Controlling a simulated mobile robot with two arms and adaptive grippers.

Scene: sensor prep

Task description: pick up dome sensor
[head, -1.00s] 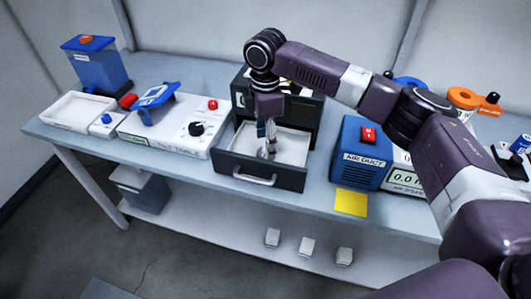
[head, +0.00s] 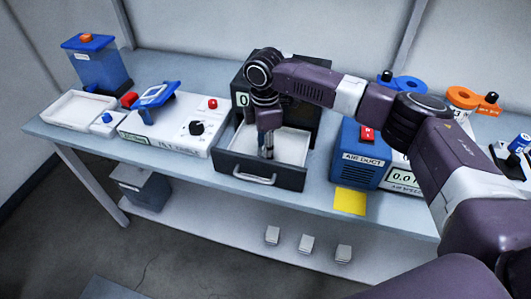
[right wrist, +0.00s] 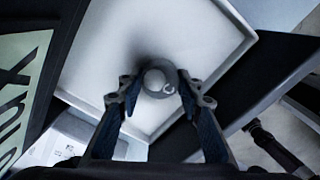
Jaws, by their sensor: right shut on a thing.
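The dome sensor (right wrist: 156,80) is a small grey round piece with a lighter cap, seen from above in the right wrist view. It is inside the open drawer (head: 250,172), over the drawer's white floor. My right gripper (right wrist: 157,92) has one finger on each side of it and is shut on it. In the head view the right gripper (head: 267,148) points down into the drawer, and the sensor is too small and covered to make out. I cannot tell whether the sensor touches the drawer floor. My left gripper is not in view.
A white device (head: 165,128) with a red button stands to the left, and a blue air duct box (head: 357,165) to the right. A yellow note (head: 350,201) lies at the table's front edge.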

